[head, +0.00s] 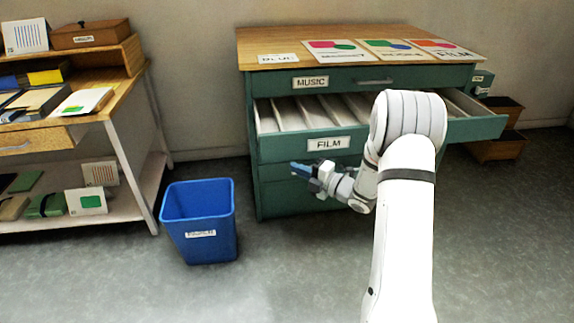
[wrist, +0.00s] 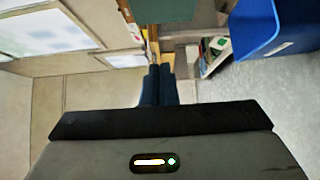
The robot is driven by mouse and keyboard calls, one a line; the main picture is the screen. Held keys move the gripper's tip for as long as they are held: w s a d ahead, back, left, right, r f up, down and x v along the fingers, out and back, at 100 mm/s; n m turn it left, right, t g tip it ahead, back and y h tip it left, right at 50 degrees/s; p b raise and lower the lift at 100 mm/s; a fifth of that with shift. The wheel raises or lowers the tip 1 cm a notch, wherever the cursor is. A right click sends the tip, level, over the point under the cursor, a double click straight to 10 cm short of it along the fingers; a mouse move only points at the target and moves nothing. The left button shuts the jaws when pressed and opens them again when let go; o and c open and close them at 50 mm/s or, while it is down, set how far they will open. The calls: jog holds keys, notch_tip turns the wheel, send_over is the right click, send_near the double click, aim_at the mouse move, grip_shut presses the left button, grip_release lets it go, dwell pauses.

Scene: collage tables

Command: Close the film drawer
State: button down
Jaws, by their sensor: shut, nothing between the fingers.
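The film drawer (head: 285,146), green with a white FILM label, is pulled out of the green cabinet (head: 300,82). Its light inner dividers show, and my arm hides part of its front. My gripper (head: 296,168) is just in front of and below the drawer's front face, left of its middle, pointing left. I cannot tell whether it touches the drawer. In the wrist view, my gripper's dark blue fingers (wrist: 160,72) are together with nothing between them. A green surface (wrist: 165,10) shows at the top there; I cannot tell which part it is.
A blue bin (head: 200,245) stands on the floor left of the cabinet, also in the wrist view (wrist: 262,30). A wooden shelf table (head: 110,100) is at the left. Colored cards (head: 335,48) lie on the cabinet top. Brown boxes (head: 497,148) stand at right. The front floor is clear.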

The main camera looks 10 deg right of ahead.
jog(key=b, duration=0.1)
send_near(262, 147)
jog(key=a, duration=0.4)
jog(key=w, duration=0.3)
jog(key=shift+f+b, duration=0.1)
jog(key=shift+b, duration=0.2)
jog(key=shift+w, duration=0.45)
jog(key=shift+a, duration=0.1)
